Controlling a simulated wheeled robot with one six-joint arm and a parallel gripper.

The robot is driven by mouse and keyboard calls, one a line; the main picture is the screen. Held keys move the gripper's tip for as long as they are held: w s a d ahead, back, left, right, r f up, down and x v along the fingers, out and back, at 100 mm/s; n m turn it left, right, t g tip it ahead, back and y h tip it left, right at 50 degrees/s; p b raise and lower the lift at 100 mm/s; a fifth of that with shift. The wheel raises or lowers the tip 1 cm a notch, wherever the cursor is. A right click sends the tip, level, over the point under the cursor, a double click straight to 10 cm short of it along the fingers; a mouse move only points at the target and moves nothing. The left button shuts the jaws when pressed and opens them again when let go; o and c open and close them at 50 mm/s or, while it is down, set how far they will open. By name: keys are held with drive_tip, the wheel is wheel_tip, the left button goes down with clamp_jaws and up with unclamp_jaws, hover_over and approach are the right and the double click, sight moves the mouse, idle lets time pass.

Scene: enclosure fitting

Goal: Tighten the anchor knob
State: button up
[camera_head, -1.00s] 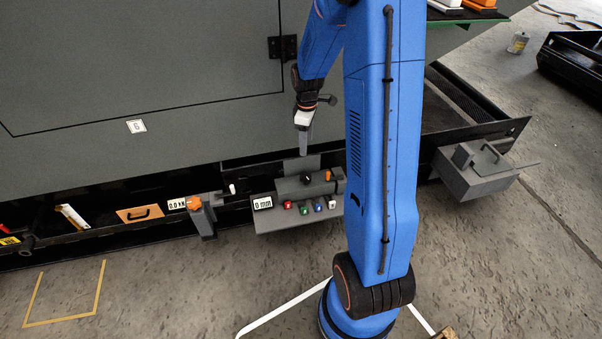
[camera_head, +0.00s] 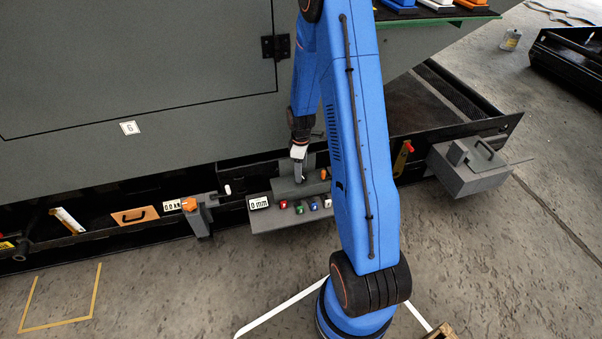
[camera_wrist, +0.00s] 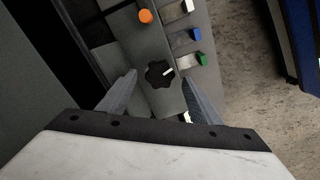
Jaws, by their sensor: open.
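A black lobed knob (camera_wrist: 159,74) with a white pointer mark sits on the grey fixture block, in the wrist view. My gripper (camera_wrist: 158,84) is open, with one finger on either side of this knob. I cannot tell whether the fingers touch it. In the head view my gripper (camera_head: 299,176) points down at the grey fixture block (camera_head: 285,188) and hides the black knob. An orange knob (camera_wrist: 145,16) is at the block's far end in the wrist view. No label shows which knob is the anchor knob.
White, blue and green buttons (camera_wrist: 196,34) line the fixture's edge. A "0 mm" display (camera_head: 259,202) is at its left. A grey post with an orange top (camera_head: 189,204) stands further left. A grey handled box (camera_head: 474,164) is at the right. The enclosure wall is behind.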

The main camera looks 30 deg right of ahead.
drive_tip(key=shift+f, duration=1.15)
drive_tip(key=c, duration=1)
drive_tip(key=shift+c, duration=0.2)
